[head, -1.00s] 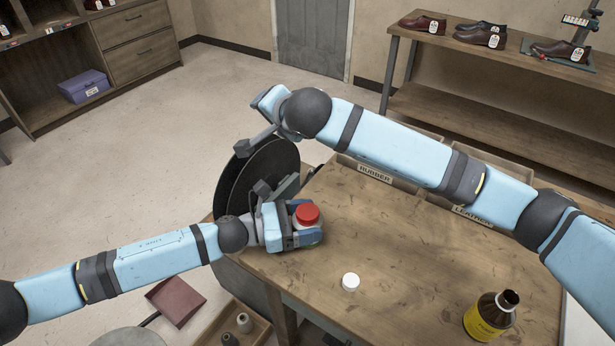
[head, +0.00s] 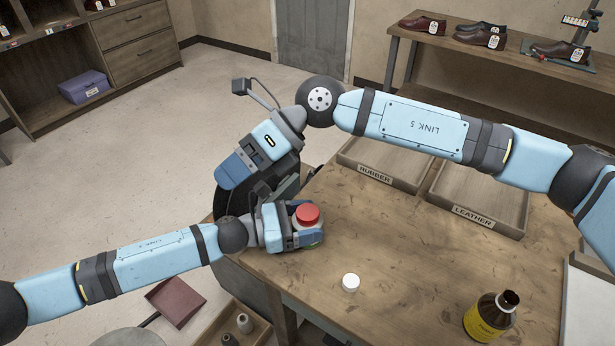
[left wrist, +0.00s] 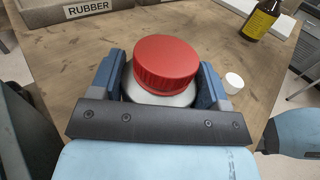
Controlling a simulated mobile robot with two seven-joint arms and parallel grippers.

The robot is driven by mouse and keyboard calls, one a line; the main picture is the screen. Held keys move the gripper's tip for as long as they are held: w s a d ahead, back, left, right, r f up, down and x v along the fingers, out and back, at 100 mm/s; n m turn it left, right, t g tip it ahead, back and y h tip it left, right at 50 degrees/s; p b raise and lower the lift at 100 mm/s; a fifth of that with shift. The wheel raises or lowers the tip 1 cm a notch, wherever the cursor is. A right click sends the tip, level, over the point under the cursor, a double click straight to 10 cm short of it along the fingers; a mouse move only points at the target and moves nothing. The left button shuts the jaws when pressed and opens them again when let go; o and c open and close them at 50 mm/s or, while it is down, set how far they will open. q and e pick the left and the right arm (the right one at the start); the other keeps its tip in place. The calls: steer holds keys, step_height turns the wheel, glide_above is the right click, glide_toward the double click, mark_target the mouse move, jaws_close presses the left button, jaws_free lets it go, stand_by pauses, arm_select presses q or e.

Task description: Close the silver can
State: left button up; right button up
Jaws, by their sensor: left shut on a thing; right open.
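The silver can (left wrist: 160,98) stands at the left part of the workbench with a red lid (head: 307,214) on top. In the left wrist view the ribbed red lid (left wrist: 166,62) sits over the can's mouth; I cannot tell how tight it is. My left gripper (head: 306,231) is shut around the can's body, one blue finger on each side. My right gripper (head: 233,172) is open and empty, up and to the left of the can, over the bench's left edge.
A white cap (head: 350,283) and an uncapped brown bottle (head: 490,316) with a yellow label stand on the bench (head: 400,250). Trays marked RUBBER (head: 375,174) and LEATHER (head: 473,215) lie at the back. A dark wheel (head: 222,203) is behind my right gripper.

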steer(key=w+d+f+n+t+h, duration=0.1)
steer(key=d+f+n+h, duration=0.4)
steer(key=n, duration=0.1)
steer(key=n+t+h, duration=0.3)
steer(key=n+h, duration=0.2)
steer(key=h, duration=0.1)
glide_above(308, 211)
steer(key=shift+f, duration=0.95)
steer(key=shift+f, duration=4)
steer(key=c, duration=0.9)
steer(key=shift+m, duration=1.8)
steer(key=shift+c, duration=0.2)
